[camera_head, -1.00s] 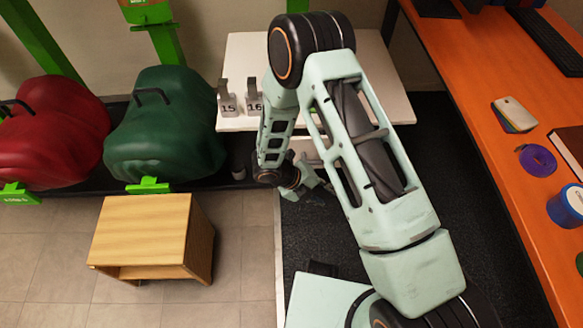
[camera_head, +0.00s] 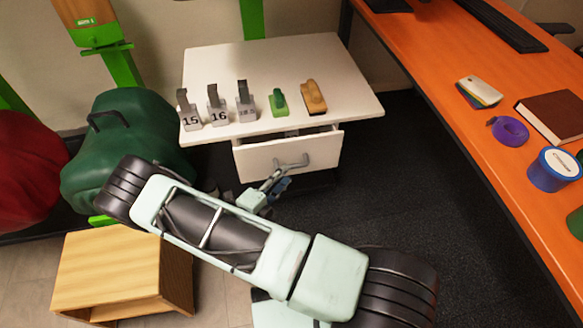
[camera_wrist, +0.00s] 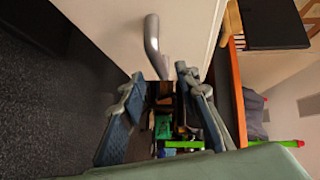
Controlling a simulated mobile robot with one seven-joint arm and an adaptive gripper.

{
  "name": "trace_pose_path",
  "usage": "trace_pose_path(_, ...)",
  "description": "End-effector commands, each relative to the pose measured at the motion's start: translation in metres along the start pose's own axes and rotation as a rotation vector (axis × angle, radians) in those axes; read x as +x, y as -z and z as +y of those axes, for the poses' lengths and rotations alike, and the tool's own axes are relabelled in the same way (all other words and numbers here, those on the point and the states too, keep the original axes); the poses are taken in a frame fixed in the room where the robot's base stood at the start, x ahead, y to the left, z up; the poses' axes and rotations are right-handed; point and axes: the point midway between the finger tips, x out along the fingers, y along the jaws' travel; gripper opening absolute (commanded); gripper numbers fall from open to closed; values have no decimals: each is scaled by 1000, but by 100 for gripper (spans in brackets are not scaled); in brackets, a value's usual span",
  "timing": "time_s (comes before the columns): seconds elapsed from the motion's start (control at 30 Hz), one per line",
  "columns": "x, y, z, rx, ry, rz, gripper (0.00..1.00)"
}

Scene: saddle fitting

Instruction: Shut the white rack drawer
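The white rack drawer (camera_head: 325,150) sits under the white rack top (camera_head: 320,75) and stands partly open, with a dark gap above its front. Its grey bar handle (camera_head: 291,163) is on the front. In the wrist view the drawer front (camera_wrist: 115,25) fills the upper middle, and the handle (camera_wrist: 152,40) sticks out just beyond the fingertips. My gripper (camera_head: 280,181) is just in front of the drawer near the handle. In the wrist view my gripper (camera_wrist: 160,76) is open, with nothing held between its fingers. Whether a finger touches the handle I cannot tell.
Numbered grey blocks (camera_head: 218,112), a green piece (camera_head: 279,103) and a tan brush-like piece (camera_head: 313,98) stand on the rack top. An orange desk (camera_head: 450,90) is at right. A wooden box stool (camera_head: 110,265) and a green saddle form (camera_head: 125,150) are at left. Dark floor between is clear.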

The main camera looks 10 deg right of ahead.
Motion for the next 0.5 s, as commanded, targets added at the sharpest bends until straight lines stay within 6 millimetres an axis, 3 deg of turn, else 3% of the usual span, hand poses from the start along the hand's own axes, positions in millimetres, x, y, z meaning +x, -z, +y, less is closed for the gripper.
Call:
trace_pose_path(0.2,41,1,2,1,0,3,30)
trace_pose_path(0.5,62,1,1,0,-1,1,30)
